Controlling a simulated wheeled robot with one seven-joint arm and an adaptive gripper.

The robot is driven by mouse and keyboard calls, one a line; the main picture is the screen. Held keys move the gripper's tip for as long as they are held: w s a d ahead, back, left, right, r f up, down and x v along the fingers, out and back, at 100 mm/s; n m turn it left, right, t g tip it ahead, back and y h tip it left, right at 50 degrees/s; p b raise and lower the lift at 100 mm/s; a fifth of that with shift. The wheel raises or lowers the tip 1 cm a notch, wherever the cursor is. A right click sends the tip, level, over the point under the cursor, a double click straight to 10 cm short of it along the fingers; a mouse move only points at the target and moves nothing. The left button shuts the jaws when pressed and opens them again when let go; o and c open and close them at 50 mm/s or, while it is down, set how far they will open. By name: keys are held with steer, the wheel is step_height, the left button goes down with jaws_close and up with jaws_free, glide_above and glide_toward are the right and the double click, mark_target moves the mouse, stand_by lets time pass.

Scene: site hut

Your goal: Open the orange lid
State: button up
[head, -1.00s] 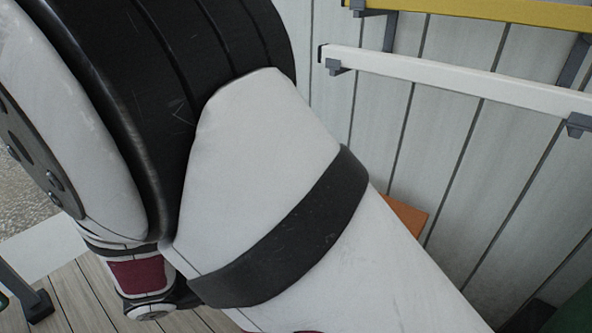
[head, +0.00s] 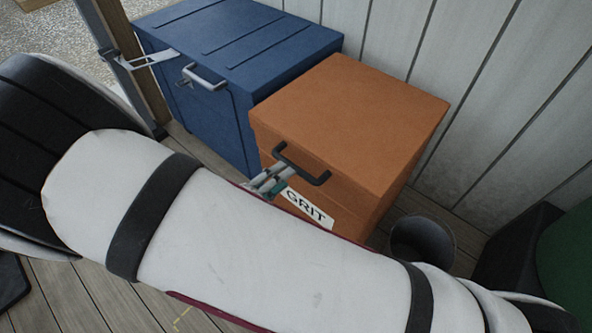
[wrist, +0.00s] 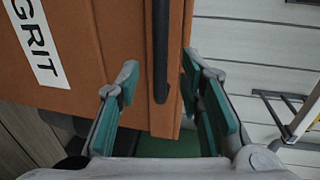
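The orange lid (head: 350,105) lies shut on an orange box (head: 355,205) with a white GRIT label (head: 306,206). A black bar handle (head: 302,165) is fixed to the lid's front edge. In the head view, my gripper (head: 268,181) is at the box front by the handle's left end, partly hidden by my arm. In the wrist view, my gripper (wrist: 159,78) is open, with green-padded fingers on either side of the black handle (wrist: 160,45). Gaps show between handle and fingers. The GRIT label (wrist: 36,42) is at the left there.
A blue box (head: 235,45) with a grey handle stands left of the orange box, close beside it. A dark bucket (head: 422,240) stands on the floor to the right. The plank wall (head: 500,110) is close behind. A post (head: 135,60) stands at the left.

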mark_target(296, 166)
steer(key=b+x, duration=0.1)
steer(key=x, duration=0.5)
steer(key=shift+b, duration=0.4)
jaws_close()
